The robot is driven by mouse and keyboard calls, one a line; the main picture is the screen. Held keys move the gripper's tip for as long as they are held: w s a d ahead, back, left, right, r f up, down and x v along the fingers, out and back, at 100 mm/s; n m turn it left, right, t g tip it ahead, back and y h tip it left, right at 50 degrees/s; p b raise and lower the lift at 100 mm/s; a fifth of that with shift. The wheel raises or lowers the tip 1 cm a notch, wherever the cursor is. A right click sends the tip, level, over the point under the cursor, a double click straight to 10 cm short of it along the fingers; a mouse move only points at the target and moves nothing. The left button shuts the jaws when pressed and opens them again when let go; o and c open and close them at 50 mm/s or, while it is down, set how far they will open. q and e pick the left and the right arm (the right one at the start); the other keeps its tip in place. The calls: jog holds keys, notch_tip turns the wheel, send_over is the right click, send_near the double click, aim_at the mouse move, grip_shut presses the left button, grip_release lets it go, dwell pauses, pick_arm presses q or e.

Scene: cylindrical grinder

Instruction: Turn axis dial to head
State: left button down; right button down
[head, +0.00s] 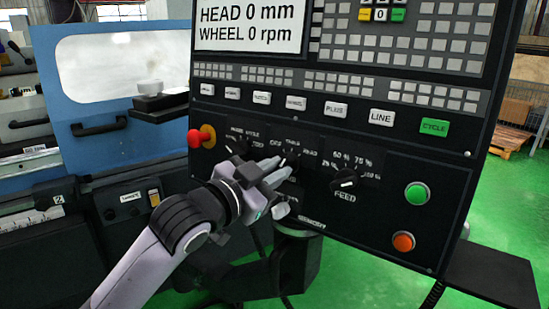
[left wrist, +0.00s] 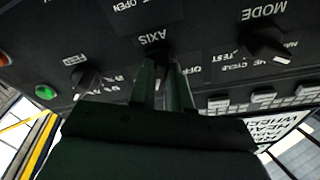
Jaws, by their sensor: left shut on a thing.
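The black axis dial (head: 291,159) is the middle dial in the lower row of the control panel, with its position labels around it. My left gripper (head: 276,172) reaches it from the lower left in the head view. In the left wrist view, which shows the panel upside down, the fingers (left wrist: 165,75) are shut on the axis dial just below the AXIS label (left wrist: 155,38). The fingers hide most of the dial, and I cannot tell where its pointer stands. My right gripper is not in view.
The mode dial (head: 237,148) is to the left and the feed dial (head: 344,180) to the right. A red emergency knob (head: 199,137), a green button (head: 417,193) and an orange button (head: 403,241) share the panel. The screen (head: 247,24) reads HEAD 0 mm.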

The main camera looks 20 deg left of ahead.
pick_arm(q)
jog(key=shift+a+m+h+p, duration=0.1)
jog(key=shift+m+h+p, duration=0.2)
jog(key=shift+m+p, duration=0.75)
jog(key=shift+m+b, duration=0.4)
jog(key=shift+m, duration=0.15)
jog(key=c, duration=1.1)
grip_release()
jog(key=shift+g, duration=0.3)
jog(key=shift+b+v, duration=0.7)
jog(key=shift+v, duration=2.85)
